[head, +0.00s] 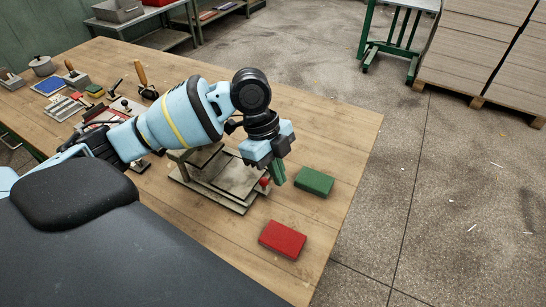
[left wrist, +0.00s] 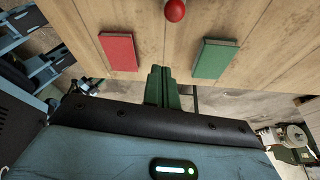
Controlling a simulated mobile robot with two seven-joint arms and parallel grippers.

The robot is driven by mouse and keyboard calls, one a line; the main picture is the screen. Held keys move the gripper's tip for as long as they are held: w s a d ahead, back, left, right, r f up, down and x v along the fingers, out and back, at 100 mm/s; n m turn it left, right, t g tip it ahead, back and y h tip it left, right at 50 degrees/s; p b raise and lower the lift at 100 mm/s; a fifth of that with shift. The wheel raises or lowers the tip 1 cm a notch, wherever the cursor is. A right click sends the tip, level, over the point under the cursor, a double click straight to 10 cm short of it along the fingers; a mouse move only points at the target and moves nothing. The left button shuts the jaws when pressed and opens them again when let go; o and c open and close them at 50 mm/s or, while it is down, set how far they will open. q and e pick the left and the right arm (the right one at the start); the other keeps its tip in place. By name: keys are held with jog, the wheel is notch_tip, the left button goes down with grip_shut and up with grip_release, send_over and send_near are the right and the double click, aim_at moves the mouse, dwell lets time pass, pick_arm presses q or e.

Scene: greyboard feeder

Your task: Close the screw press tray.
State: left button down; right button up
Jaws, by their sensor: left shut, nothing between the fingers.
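The screw press (head: 184,156) stands on the wooden table, its upper part largely hidden behind my left arm. Its flat grey tray (head: 226,178) extends to the right from under the frame, with a red knob (head: 265,182) at its right end. My left gripper (head: 278,174) points down just right of the knob, its green fingers shut and empty. In the left wrist view the fingers (left wrist: 161,88) are together and the red knob (left wrist: 175,10) shows at the top edge, apart from them. My right gripper is in neither view.
A green block (head: 315,182) lies right of my left gripper, and a red block (head: 283,240) lies nearer the table's front. Several tools and small containers crowd the table's far left. The wooden table's (head: 345,130) right end is clear.

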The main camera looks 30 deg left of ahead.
aim_at(255, 186)
pick_arm(q)
jog(key=x, duration=0.3)
jog(key=shift+d+f, duration=0.1)
jog(key=shift+f, duration=0.15)
jog(key=a, duration=0.3)
jog(key=shift+w+f, duration=0.25)
jog(key=shift+f, duration=0.1)
jog(key=shift+a, duration=0.35)
jog(key=a, duration=0.3)
jog(key=shift+a+p, duration=0.25)
jog(key=shift+p, duration=0.1)
jog(key=shift+a, duration=0.45)
jog(key=shift+f, duration=0.1)
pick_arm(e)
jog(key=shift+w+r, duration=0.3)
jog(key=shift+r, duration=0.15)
pick_arm(q)
jog(key=shift+d, duration=0.1)
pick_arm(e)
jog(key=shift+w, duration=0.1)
